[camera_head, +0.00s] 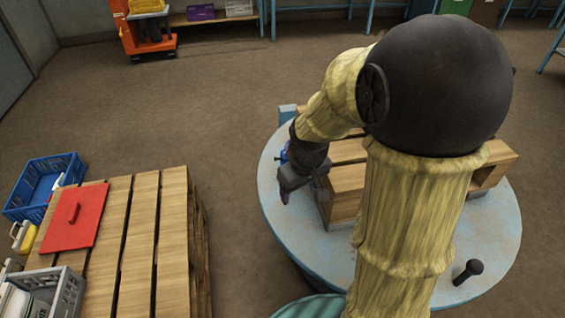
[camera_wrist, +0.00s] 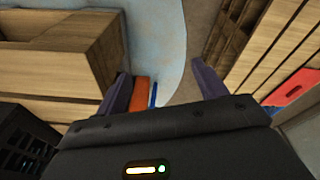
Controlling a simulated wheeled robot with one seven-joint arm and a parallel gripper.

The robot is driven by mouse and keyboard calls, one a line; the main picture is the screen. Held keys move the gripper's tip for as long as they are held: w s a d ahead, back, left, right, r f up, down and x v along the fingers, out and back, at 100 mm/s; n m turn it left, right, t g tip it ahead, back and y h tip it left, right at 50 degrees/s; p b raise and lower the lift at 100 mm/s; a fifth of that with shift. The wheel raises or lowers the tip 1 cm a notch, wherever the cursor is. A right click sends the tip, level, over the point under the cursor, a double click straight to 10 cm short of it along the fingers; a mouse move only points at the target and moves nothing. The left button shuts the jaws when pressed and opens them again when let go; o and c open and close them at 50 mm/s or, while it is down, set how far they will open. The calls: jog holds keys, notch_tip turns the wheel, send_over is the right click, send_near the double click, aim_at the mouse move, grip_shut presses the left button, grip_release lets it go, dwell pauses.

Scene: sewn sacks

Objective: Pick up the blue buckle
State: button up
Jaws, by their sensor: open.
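My gripper (camera_head: 300,190) hangs from the bent arm over the left part of a round pale blue table (camera_head: 272,190), just left of a wooden crate-like block. In the wrist view its two dark fingers (camera_wrist: 160,72) are spread apart with nothing held. A thin blue piece (camera_wrist: 153,95) shows low between the fingers, closer to the left one, beside an orange piece (camera_wrist: 138,96). The blue piece may be the buckle; most of it is hidden by the gripper body. In the head view a small dark blue thing (camera_head: 283,156) shows at the gripper's left, partly covered.
The wooden block (camera_head: 345,190) stands close to the gripper's right. A black knob (camera_head: 467,271) rises from the table's front right. A slatted pallet (camera_head: 145,225) with a red lid (camera_head: 75,217) and a blue crate (camera_head: 45,180) are at left, across bare floor.

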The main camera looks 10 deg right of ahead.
jog(key=w+r+n+g+p, duration=0.1)
jog(key=w+r+n+p, duration=0.15)
jog(key=w, duration=0.35)
jog(key=w+r+n+p, duration=0.1)
jog(key=w+r+n, duration=0.1)
jog(key=w+n, duration=0.3)
jog(key=r+n+g+p, duration=0.1)
jog(key=r+n+p, duration=0.1)
jog(key=n+p, duration=0.3)
send_over(282, 153)
jog(key=b, duration=0.1)
jog(key=shift+w+f+n, duration=0.1)
jog(key=shift+w+n, duration=0.3)
jog(key=shift+n, duration=0.35)
jog(key=shift+f, duration=0.1)
jog(key=f+b, duration=0.1)
jog(key=f, duration=0.5)
jog(key=f+b, duration=0.2)
jog(key=f, duration=0.3)
jog(key=shift+s+d+f, duration=0.15)
jog(key=shift+s+f, duration=0.05)
jog(key=shift+f, duration=0.15)
jog(key=shift+s+f, duration=0.1)
jog(key=shift+f, duration=0.05)
